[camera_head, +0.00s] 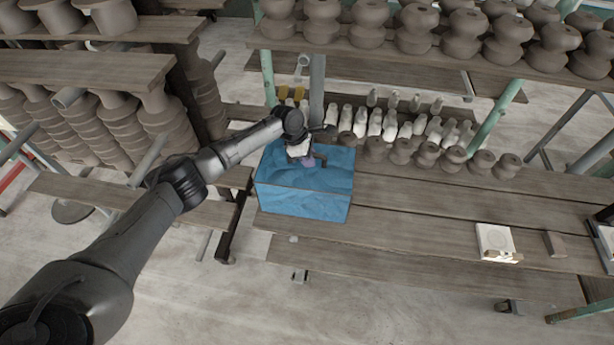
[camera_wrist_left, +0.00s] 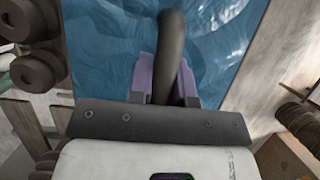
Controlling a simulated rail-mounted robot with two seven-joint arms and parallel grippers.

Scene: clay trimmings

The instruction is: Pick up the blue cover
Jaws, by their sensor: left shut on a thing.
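The blue cover (camera_head: 335,180) is a box-like blue form with a wavy top, on the wooden plank bench in the middle of the head view. My left gripper (camera_head: 307,161) is over its top, reaching in from the left. In the left wrist view the purple fingers of the left gripper (camera_wrist_left: 166,82) are shut on a dark curved handle (camera_wrist_left: 173,40) above the wavy blue cover (camera_wrist_left: 105,55). The lower end of the handle is hidden by the gripper. My right gripper is not in view.
Several brown clay pots (camera_head: 430,155) and white pieces (camera_head: 375,122) stand just behind the cover. Racks of pots rise at the left and back. A small white device (camera_head: 495,242) lies on the bench at right. The planks between are bare.

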